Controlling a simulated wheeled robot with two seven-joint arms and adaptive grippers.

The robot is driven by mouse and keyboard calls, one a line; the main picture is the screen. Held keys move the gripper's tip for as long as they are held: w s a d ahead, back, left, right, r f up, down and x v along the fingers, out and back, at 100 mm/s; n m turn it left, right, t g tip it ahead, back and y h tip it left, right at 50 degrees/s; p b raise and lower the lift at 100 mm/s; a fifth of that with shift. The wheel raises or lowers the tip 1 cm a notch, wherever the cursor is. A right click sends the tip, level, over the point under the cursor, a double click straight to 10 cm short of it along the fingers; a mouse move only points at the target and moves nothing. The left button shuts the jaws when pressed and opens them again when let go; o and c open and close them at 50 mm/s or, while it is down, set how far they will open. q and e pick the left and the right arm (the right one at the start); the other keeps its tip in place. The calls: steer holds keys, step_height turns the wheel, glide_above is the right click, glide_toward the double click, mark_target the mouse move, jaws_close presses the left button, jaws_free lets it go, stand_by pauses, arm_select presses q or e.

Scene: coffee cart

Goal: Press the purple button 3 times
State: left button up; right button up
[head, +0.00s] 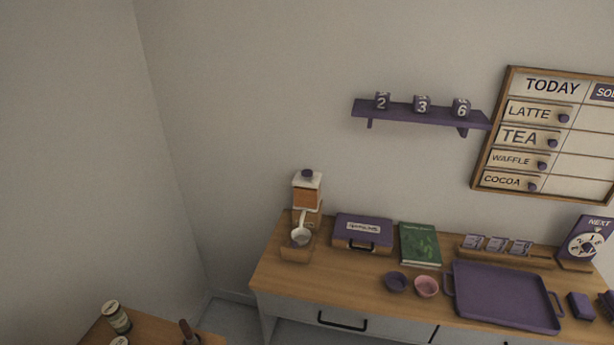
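I cannot single out a purple button with certainty. A small purple knob (307,173) tops the white and orange machine (307,194) at the left end of the counter. Small dark purple round knobs sit on the menu board's labels, one of them beside LATTE (564,118). A small purple block (581,306) lies right of the tray, and a purple object is cut off at the right edge. Neither of my grippers shows in the head view.
The wooden counter (287,285) holds a purple case (363,229), a green book (419,244), purple (396,282) and pink (426,287) bowls, a purple tray (505,297) and a NEXT dial (587,242). A shelf (420,114) with number cubes hangs above. A side table (150,328) stands lower left.

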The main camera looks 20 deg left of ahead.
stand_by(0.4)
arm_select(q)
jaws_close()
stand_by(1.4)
